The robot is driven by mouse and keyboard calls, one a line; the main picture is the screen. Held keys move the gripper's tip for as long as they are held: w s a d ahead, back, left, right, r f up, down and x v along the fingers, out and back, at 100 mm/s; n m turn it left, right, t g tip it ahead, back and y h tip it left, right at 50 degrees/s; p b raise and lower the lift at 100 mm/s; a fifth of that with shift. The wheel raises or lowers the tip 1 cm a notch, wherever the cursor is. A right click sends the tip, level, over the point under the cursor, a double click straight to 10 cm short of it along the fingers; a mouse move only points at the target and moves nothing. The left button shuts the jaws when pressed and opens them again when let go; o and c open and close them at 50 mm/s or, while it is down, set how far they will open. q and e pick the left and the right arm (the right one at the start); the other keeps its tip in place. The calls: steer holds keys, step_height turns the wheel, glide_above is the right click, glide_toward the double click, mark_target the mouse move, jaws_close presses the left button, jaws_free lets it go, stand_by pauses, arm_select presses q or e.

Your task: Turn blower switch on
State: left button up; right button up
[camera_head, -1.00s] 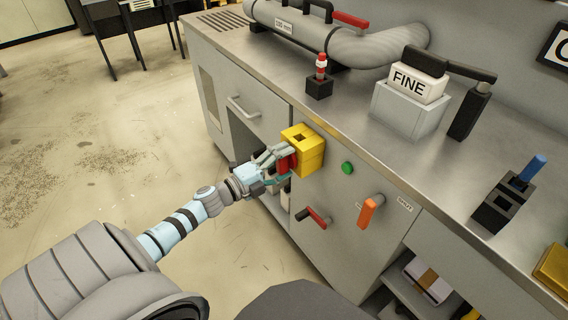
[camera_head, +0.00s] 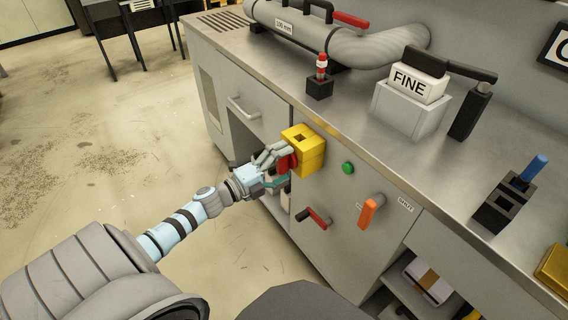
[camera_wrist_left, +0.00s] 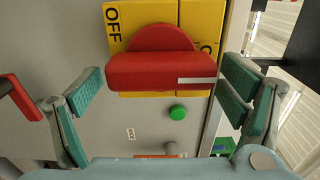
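The blower switch is a yellow box (camera_head: 305,152) on the cabinet front with a red rotary knob (camera_head: 288,162). In the left wrist view the red knob (camera_wrist_left: 162,70) has its grip bar lying across the picture, with a pale mark at its right end. The word OFF is at the upper left of the yellow plate (camera_wrist_left: 192,14); a second label at lower right is mostly hidden by the knob. My right gripper is not in view.
Above, the worktop holds a grey pipe (camera_head: 345,45) and a FINE block (camera_head: 415,84).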

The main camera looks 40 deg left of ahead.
arm_select(q)
steer(key=v, duration=1.2)
